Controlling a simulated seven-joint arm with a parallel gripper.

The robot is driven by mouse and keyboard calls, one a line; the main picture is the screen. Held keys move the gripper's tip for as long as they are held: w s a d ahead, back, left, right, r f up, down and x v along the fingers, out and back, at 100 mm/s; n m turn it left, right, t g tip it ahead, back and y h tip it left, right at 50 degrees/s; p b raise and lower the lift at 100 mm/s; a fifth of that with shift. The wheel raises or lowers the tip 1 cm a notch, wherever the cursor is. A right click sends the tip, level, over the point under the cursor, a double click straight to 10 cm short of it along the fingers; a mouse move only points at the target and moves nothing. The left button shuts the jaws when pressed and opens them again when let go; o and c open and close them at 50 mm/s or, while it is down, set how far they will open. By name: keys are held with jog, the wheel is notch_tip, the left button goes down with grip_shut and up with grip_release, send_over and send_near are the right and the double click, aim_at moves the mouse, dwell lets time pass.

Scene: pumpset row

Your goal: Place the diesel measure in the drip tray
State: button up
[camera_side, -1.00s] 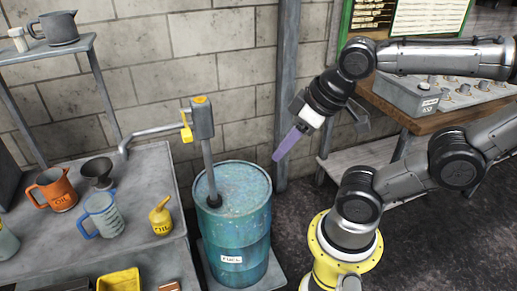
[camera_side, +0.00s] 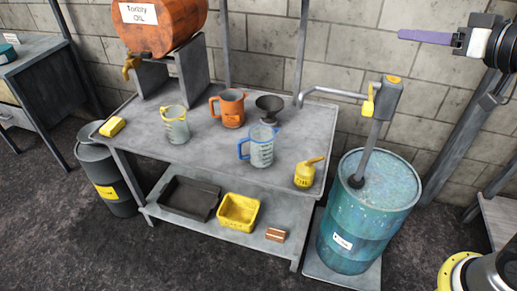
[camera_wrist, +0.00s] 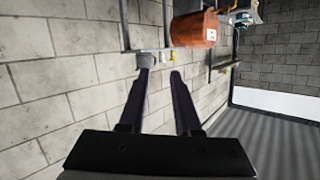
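Two clear measuring jugs stand on the bench in the side view, one with a blue handle (camera_side: 262,150) and one with a yellow handle and rim (camera_side: 175,128). I cannot read which is the diesel measure. A dark shallow tray (camera_side: 190,214), which looks like the drip tray, lies on the lower shelf and appears empty. My gripper (camera_side: 402,35) is at the upper right, above and right of the drum, pointing left, far from the jugs. In the wrist view my gripper (camera_wrist: 160,67) has its fingers apart with nothing between them.
An orange oil jug (camera_side: 231,108), a dark funnel (camera_side: 268,108) and a yellow oil can (camera_side: 306,174) stand near the jugs. A yellow bin (camera_side: 238,212) sits beside the tray. The blue fuel drum (camera_side: 345,235) with its pump (camera_side: 375,125) stands between bench and arm.

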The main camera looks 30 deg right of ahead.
jog(key=w+a+r+m+t+h, duration=0.1)
jog(key=w+t, duration=0.1)
jog(key=w, duration=0.5)
jog(key=w+a+r+m+t, duration=0.1)
jog(key=w+a+t, duration=0.1)
jog(key=w, duration=0.6)
jog(key=w+a+f+t+h, duration=0.1)
jog(key=w+a+f, duration=0.1)
jog(key=w+f, duration=0.25)
jog(key=w+a+f+h, duration=0.1)
jog(key=w+a+f, duration=0.2)
jog(key=w+f, duration=0.15)
jog(key=n+g+y, duration=0.2)
jog(key=n+y, duration=0.1)
jog(key=n, duration=0.1)
send_near(240, 149)
jog(key=w, duration=1)
jog(key=shift+w+a, duration=0.1)
jog(key=shift+w, duration=0.25)
jog(key=shift+c, duration=0.3)
grip_shut()
